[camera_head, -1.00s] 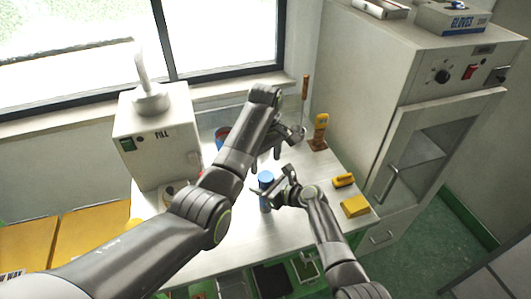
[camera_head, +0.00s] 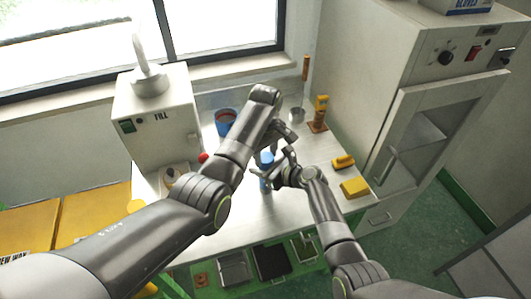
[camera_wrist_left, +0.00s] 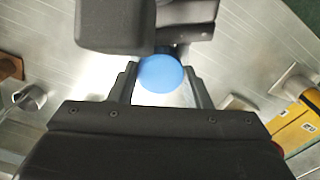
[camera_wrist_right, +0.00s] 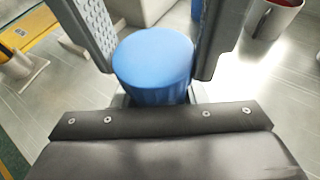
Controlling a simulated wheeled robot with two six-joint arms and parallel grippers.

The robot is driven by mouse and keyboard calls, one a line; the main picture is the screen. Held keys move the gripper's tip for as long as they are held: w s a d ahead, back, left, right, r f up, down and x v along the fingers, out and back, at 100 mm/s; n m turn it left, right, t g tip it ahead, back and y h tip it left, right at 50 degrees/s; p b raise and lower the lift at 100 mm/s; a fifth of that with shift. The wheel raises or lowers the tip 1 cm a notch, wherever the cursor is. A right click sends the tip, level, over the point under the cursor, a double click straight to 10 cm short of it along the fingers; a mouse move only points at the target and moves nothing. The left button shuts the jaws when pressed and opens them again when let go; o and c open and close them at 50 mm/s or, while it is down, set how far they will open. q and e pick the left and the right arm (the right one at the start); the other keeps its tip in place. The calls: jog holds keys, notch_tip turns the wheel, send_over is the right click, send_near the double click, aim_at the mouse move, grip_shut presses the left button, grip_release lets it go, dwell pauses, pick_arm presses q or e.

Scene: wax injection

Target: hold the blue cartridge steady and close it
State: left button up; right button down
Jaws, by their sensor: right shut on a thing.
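The blue cartridge (camera_head: 266,158) stands upright on the bench, and its round blue top shows in the left wrist view (camera_wrist_left: 161,73) and the right wrist view (camera_wrist_right: 154,58). My right gripper (camera_head: 271,179) is shut on the cartridge from the right side, below its top. My left gripper (camera_head: 268,147) points down from above, open, with a finger on each side of the blue top. I cannot tell whether its fingers touch the top. The arms and fingers hide part of the cartridge.
A metal cup (camera_head: 297,115) and a yellow tool on a wooden stand (camera_head: 318,114) are behind. Yellow blocks (camera_head: 354,187) lie right, before the white cabinet (camera_head: 440,120).

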pick_arm(q)
jog(key=c, duration=0.3)
jog(key=shift+m, duration=1.7)
jog(key=shift+c, duration=0.2)
jog(key=o, duration=1.1)
jog(key=shift+r, duration=2.3)
jog(key=shift+c, duration=0.3)
